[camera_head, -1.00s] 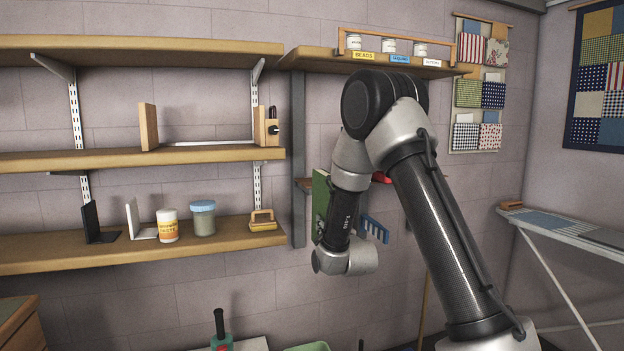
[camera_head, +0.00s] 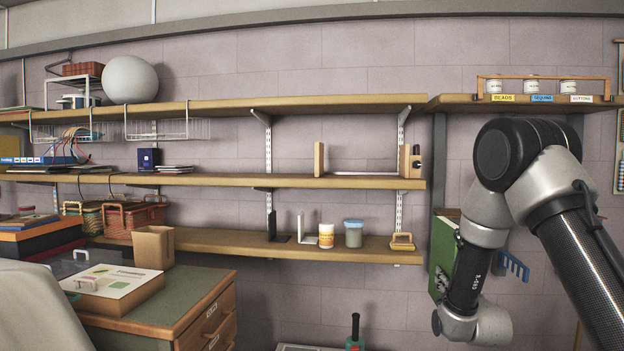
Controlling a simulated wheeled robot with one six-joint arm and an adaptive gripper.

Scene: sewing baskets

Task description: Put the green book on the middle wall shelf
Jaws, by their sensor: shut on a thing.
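The green book (camera_head: 442,248) stands upright on its end beside my wrist (camera_head: 470,285), at the right of the head view. My arm hides part of it. My gripper's fingers are hidden behind the wrist, but the book keeps its place against the arm, so my gripper is shut on it. The middle wall shelf (camera_head: 230,181) runs left of the book and higher than it. At its right end stand a wooden bookend (camera_head: 319,159) and a wooden block with a dark knob (camera_head: 409,161), with an open gap between them.
The lower shelf (camera_head: 210,240) holds bookends, an orange-labelled jar (camera_head: 326,236), a blue-lidded jar (camera_head: 354,233) and a yellow-handled item (camera_head: 402,241). A grey upright (camera_head: 438,165) stands between the shelves and my arm. A desk (camera_head: 190,310) is at lower left.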

